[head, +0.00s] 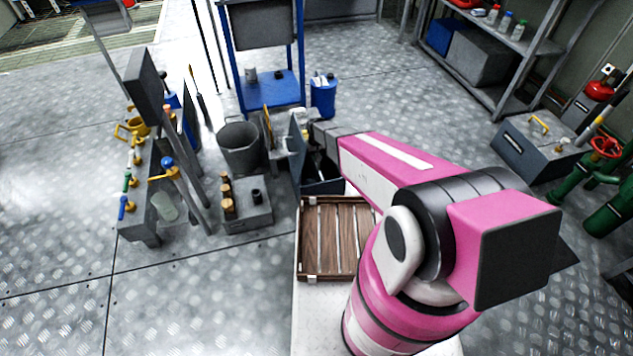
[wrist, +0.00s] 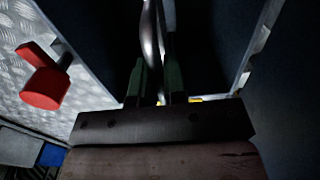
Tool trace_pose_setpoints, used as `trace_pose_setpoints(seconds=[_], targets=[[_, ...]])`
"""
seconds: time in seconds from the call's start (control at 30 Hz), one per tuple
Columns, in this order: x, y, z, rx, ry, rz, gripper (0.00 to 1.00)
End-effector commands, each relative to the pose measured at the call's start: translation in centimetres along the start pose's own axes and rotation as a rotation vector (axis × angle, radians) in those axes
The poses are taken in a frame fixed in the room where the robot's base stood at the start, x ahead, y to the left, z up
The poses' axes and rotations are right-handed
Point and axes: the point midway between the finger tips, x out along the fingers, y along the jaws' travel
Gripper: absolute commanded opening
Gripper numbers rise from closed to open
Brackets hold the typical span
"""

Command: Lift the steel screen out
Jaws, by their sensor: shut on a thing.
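In the wrist view my gripper (wrist: 155,75) has its two dark green fingers close together on a shiny, curved metal piece (wrist: 150,35). It looks like part of the steel screen, whose full shape is hidden in shadow. Dark walls stand on both sides of the fingers. In the head view my pink arm reaches to a dark blue open box (head: 323,187), and my fingertips are hidden there by the arm and the box. I cannot tell whether the metal piece touches the box.
A slatted wooden crate (head: 328,268) lies in front of the box. A red knob (wrist: 43,88) shows at left in the wrist view. Open floor lies left of the crate.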

Motion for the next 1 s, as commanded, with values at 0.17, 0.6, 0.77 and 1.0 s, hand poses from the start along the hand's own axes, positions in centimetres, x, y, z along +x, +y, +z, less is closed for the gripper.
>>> trace_pose_setpoints(seconds=[0.17,0.6,0.77,1.0], targets=[[-0.9,0.0,0.0,0.000,0.001,0.000,0.00],[-2.7,0.0,0.1,0.000,0.000,0.000,0.00],[-3.4,0.0,0.0,0.000,0.001,0.000,0.00],[-4.5,0.0,0.0,0.000,0.000,0.000,0.00]])
